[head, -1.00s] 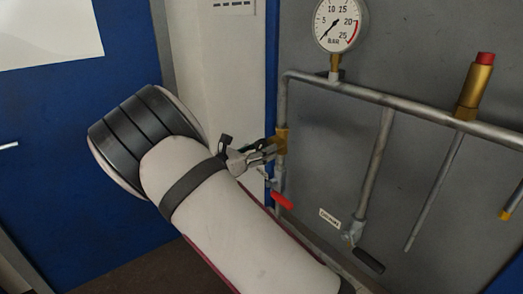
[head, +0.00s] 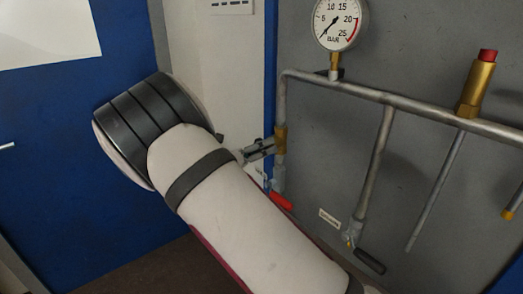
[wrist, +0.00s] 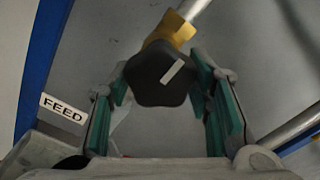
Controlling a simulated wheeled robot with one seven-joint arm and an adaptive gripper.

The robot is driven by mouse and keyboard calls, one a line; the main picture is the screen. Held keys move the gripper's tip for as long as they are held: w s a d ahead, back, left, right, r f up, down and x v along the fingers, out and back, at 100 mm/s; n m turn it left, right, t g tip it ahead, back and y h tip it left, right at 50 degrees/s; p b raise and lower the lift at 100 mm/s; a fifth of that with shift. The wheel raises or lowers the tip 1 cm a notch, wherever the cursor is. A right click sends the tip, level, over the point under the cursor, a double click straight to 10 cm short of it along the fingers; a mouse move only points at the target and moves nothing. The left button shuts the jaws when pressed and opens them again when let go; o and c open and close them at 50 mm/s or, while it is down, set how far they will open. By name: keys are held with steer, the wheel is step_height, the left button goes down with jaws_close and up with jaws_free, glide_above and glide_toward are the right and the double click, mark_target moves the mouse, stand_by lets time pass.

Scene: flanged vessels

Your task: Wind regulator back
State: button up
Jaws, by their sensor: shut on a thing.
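The regulator has a brass body (head: 281,139) on the left upright pipe in the head view. In the wrist view its dark, lobed knob (wrist: 160,75) with a pale mark on its face sits between my fingers, with the brass body (wrist: 172,27) behind it. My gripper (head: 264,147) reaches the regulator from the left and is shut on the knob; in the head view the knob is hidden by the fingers. The pressure gauge (head: 341,22) stands above the pipe, its needle pointing down-left at the low end of the scale.
A red-handled valve (head: 280,201) sits just below the regulator. A dark-handled drain valve (head: 369,261) and a brass relief valve with a red cap (head: 477,83) are to the right. A FEED label (wrist: 63,108) shows in the wrist view.

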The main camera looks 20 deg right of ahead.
steer(key=shift+s+f, duration=0.1)
steer(key=o, duration=1.1)
steer(key=shift+o, duration=0.2)
steer(key=v, duration=1.2)
